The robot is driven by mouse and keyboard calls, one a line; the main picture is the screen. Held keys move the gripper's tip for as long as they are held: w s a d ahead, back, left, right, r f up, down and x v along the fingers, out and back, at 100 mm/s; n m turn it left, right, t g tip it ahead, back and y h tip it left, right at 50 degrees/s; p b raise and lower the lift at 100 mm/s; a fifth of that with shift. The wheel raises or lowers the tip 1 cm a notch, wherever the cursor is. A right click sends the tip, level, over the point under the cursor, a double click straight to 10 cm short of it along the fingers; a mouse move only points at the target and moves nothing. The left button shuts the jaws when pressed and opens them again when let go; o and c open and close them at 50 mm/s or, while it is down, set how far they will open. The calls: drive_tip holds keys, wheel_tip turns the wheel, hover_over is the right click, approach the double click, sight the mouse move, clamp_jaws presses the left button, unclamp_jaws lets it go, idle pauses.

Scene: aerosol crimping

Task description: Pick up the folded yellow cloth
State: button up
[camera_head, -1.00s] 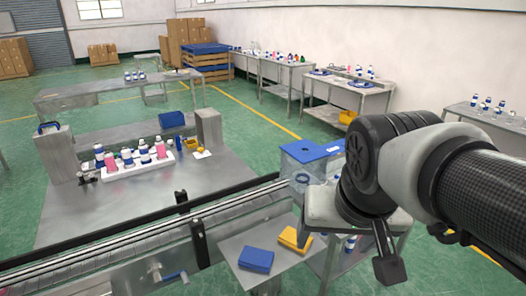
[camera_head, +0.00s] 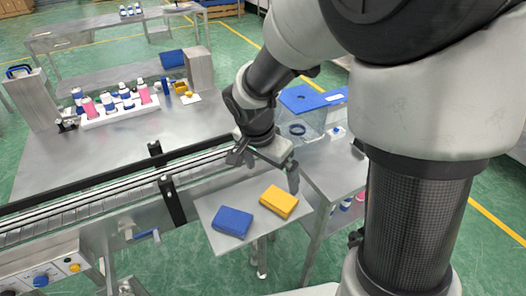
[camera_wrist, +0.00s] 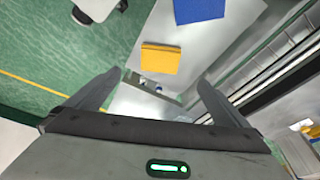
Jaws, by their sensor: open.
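The folded yellow cloth (camera_head: 278,202) lies flat on a small metal side table (camera_head: 213,203), to the right of a folded blue cloth (camera_head: 232,222). My gripper (camera_head: 264,172) is above the table's back edge, a little behind and above the yellow cloth, apart from it. In the wrist view the yellow cloth (camera_wrist: 160,59) lies ahead of my open, empty gripper (camera_wrist: 158,88), near the middle of the picture. The blue cloth (camera_wrist: 198,9) is at the top edge there. Nothing hides the yellow cloth in either view.
A conveyor (camera_head: 105,187) runs along the back left of the side table. A clear box with a blue lid (camera_head: 305,98) stands on a bench behind right. A white tray of bottles (camera_head: 120,116) is on the large metal table at the left.

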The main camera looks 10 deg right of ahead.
sight(279, 199)
drive_tip(key=x, duration=1.3)
drive_tip(key=shift+w+d+f, duration=0.2)
drive_tip(key=shift+f, duration=0.1)
drive_tip(key=c, duration=1.1)
